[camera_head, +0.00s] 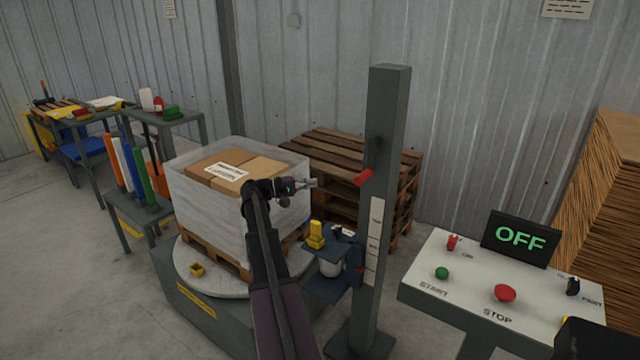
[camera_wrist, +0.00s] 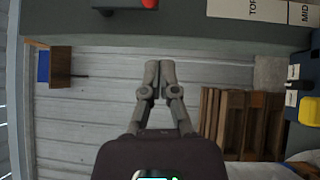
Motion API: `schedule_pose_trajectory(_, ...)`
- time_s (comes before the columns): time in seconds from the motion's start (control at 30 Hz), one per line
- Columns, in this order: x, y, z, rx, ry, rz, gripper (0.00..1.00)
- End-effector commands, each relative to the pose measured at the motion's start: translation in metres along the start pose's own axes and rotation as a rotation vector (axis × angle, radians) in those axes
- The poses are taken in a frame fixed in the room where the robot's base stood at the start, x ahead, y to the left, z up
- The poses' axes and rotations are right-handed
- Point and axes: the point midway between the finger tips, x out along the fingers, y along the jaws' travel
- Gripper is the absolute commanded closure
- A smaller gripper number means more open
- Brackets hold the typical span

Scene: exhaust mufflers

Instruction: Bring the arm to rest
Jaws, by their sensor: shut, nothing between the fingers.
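My arm reaches up from the bottom of the head view. My gripper (camera_head: 312,183) is at its end, in front of the wrapped pallet load and left of the grey column. In the wrist view my gripper (camera_wrist: 160,66) has its two fingers together, with nothing between them. The fingertips point toward the grey column (camera_wrist: 160,28), which crosses the top of that view. They look apart from it.
A wrapped box load (camera_head: 205,206) stands on a round turntable (camera_head: 190,268). The grey column (camera_head: 385,200) carries a red handle (camera_head: 363,177). A control panel (camera_head: 460,292) with an OFF display (camera_head: 520,238) is at right. Wooden pallets (camera_head: 340,150) stand behind.

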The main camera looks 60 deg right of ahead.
Motion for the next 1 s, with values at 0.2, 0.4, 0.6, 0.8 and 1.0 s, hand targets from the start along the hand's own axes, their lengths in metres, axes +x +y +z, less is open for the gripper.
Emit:
schedule_pose_trajectory(0.2,-0.005,0.000,0.000,0.000,0.000,0.000,1.00)
schedule_pose_trajectory(0.4,-0.005,0.000,0.000,0.000,0.001,0.000,1.00)
schedule_pose_trajectory(0.6,-0.006,0.000,0.000,0.000,0.001,0.000,1.00)
schedule_pose_trajectory(0.8,-0.006,0.000,0.000,0.000,0.002,0.000,1.00)
schedule_pose_trajectory(1.0,-0.022,-0.005,0.007,-0.002,0.032,-0.045,1.00)
